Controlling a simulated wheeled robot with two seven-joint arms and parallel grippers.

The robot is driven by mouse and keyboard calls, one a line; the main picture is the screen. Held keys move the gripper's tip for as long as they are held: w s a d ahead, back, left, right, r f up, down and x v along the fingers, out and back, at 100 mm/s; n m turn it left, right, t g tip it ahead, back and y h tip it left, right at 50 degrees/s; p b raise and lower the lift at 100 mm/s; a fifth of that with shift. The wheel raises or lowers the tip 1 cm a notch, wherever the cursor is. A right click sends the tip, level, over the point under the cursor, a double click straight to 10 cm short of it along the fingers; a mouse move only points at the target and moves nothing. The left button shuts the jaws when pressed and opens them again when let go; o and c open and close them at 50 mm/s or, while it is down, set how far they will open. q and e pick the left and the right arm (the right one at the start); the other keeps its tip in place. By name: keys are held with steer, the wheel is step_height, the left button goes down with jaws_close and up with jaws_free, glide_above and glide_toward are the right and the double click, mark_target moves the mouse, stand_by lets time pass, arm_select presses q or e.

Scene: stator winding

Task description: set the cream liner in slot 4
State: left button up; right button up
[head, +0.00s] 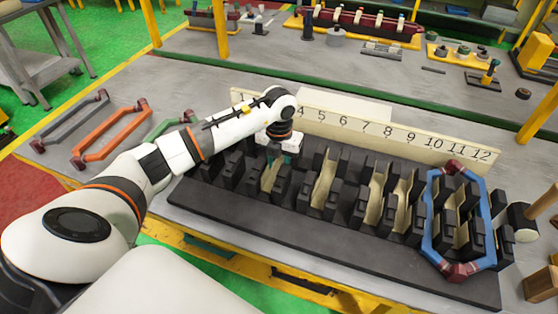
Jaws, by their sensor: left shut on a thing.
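My left gripper (279,153) reaches in from the left over the black slotted stator block (340,253). Its fingers point down and are shut on the cream liner (270,177). The liner shows just below the fingers, between black teeth, roughly in line with number 4 on the board. The arm's wrist and the teeth hide part of it, so I cannot tell how deep it sits. The number board (400,134) stands behind the block; my arm covers its low numbers. My right gripper is not in view.
Other cream liners (323,187) sit in several slots to the right. A blue coil (427,222) rings the teeth at the right end. An orange coil (105,150) and a grey coil (68,128) lie at the left, with a green coil (160,128) partly behind my arm.

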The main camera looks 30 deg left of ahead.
arm_select(q)
steer(key=shift+f, duration=0.2)
stand_by(0.3)
steer(key=o, duration=0.9)
steer(key=shift+c, duration=0.2)
steer(key=shift+r, duration=0.2)
steer(key=shift+r+p, duration=0.45)
steer(key=shift+r, duration=0.2)
steer(key=shift+r, duration=0.1)
step_height(320, 180, up, 7)
steer(key=p, duration=0.5)
steer(key=shift+r, duration=0.15)
